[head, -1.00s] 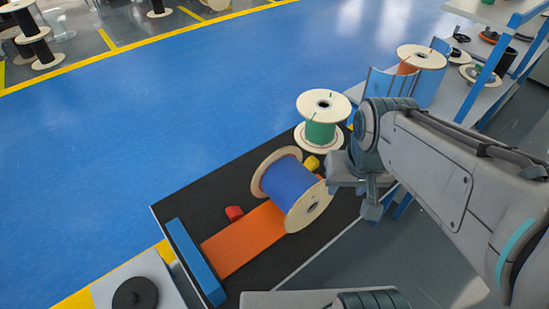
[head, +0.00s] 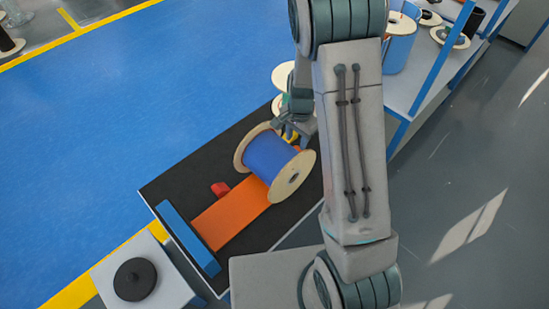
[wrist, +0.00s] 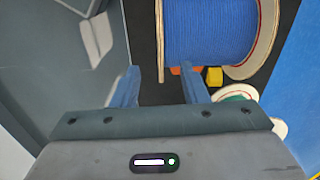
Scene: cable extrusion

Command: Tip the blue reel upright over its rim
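The blue reel (head: 272,158) lies on its side on the black mat (head: 160,187), at the end of an orange strip (head: 230,214). Its pale flanges face upper left and lower right in the head view. In the wrist view the blue winding (wrist: 208,30) fills the top middle. My gripper (head: 291,132) is just beyond the reel in the head view, partly hidden by my arm. In the wrist view my gripper (wrist: 161,85) has its fingers apart with nothing held. One flange edge (wrist: 159,40) lines up between the fingers; I cannot tell whether they touch.
A blue bar (head: 187,238) edges the mat's near left end. The green reel is mostly hidden behind my arm. A shelf (head: 432,72) stands right. Blue floor left is clear.

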